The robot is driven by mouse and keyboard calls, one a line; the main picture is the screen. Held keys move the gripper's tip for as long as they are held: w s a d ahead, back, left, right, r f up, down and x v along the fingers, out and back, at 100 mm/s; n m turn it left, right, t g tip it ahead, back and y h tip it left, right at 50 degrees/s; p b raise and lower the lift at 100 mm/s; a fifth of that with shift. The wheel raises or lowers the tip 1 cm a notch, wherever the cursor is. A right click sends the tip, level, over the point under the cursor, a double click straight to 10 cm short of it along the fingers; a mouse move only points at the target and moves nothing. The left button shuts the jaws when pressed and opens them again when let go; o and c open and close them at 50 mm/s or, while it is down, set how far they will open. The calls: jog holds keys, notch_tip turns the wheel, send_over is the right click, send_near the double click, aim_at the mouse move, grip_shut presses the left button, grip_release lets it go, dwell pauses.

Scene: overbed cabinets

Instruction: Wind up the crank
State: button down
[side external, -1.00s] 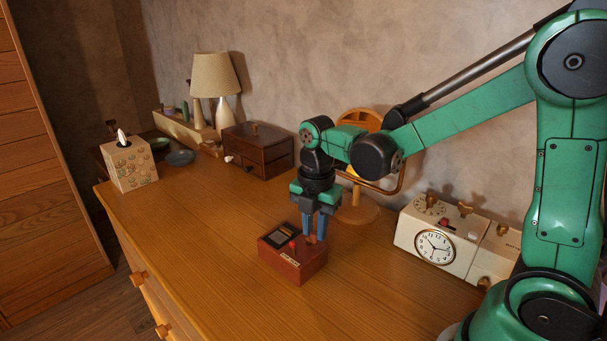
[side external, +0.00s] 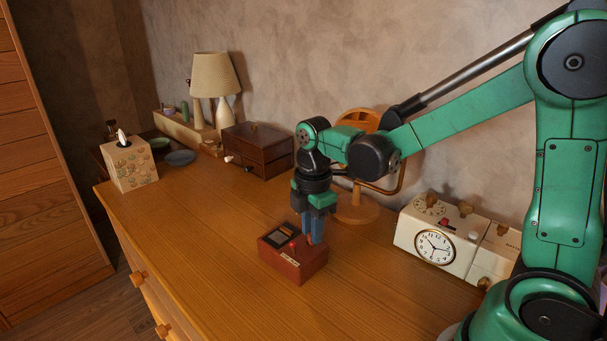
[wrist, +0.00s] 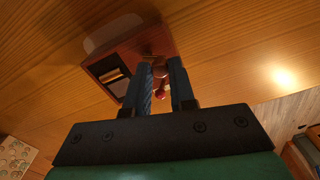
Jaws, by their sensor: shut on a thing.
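A small reddish-brown box (side external: 291,263) sits on the wooden dresser top, with a dark recessed panel on its upper face and a light label on its front. It also shows in the wrist view (wrist: 112,68). A small red part (side external: 293,246) stands on its top and shows between my fingers in the wrist view (wrist: 162,95). My gripper (side external: 314,242) points down over the box's right end. Its blue fingers (wrist: 162,68) are shut on the crank's brownish knob (wrist: 159,71). The fingers hide most of the crank.
A cream clock unit (side external: 436,243) stands to the right. A round wooden stand (side external: 357,208) is behind my gripper. A small drawer chest (side external: 258,150), a lamp (side external: 216,75) and a tissue box (side external: 131,166) stand farther back. The dresser top left of the box is clear.

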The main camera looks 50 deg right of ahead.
jog(key=m, duration=0.5)
jog(key=shift+w+a+m, duration=0.25)
jog(key=shift+a+m, duration=0.05)
jog(key=shift+w+a+m, duration=0.1)
jog(key=shift+w+m, duration=0.1)
jog(key=shift+m, duration=2)
jog(key=c, duration=0.7)
grip_release()
jog(key=shift+r, duration=0.1)
jog(key=shift+r, duration=2.75)
